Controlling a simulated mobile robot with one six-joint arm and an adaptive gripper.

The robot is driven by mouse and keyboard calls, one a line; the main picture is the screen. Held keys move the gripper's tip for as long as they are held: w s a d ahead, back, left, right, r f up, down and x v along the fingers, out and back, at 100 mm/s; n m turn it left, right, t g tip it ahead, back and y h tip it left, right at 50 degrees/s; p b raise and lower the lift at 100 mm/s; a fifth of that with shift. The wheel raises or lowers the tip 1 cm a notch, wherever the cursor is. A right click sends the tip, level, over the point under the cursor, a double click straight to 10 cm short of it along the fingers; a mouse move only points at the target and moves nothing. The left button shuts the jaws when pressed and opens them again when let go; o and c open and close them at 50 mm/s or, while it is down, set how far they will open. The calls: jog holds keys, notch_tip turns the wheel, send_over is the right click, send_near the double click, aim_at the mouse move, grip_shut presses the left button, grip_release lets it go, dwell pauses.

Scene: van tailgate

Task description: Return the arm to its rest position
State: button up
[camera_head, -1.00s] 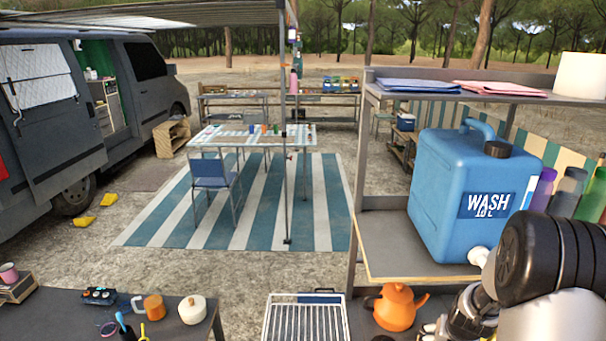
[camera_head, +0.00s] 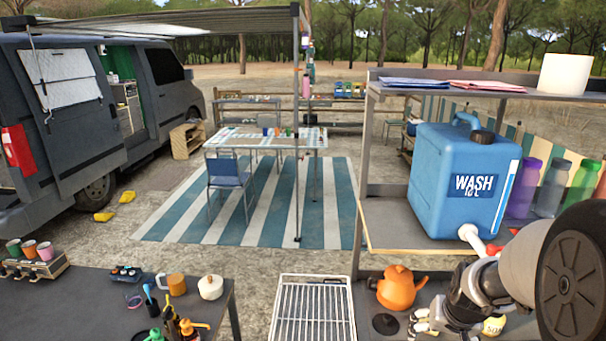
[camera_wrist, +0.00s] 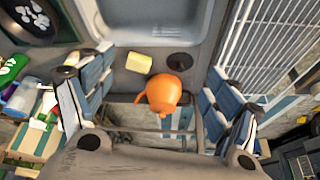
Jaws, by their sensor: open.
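My gripper (camera_wrist: 158,70) is open and empty, its two padded fingers spread wide in the wrist view. In the head view, part of my gripper (camera_head: 424,322) shows low on the right, beside the orange kettle (camera_head: 397,287). In the wrist view the kettle (camera_wrist: 160,93) shows below, between the fingers in the picture; I cannot tell the gap. My arm is bent in front of the right part of the shelf unit, and its large dark joint hides the lower right corner.
A blue water container (camera_head: 464,180) stands on the shelf (camera_head: 385,225), with bottles (camera_head: 552,187) at its right. A yellow sponge (camera_head: 494,325) and black disc (camera_head: 385,324) lie by my gripper. A white rack (camera_head: 313,310) is left of the kettle. Mugs stand on the dark table (camera_head: 75,310).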

jog(key=s+a+r+n+b, duration=0.2)
jog(key=s+a+r, duration=0.7)
jog(key=s+a, duration=0.35)
jog(key=s, duration=0.5)
jog(key=s+a+r+n+y+b, duration=0.1)
jog(key=s+a, duration=0.2)
jog(key=s, duration=0.3)
jog(key=shift+s+a+r+n, duration=0.25)
jog(key=shift+s+n, duration=0.05)
jog(key=shift+s, duration=0.05)
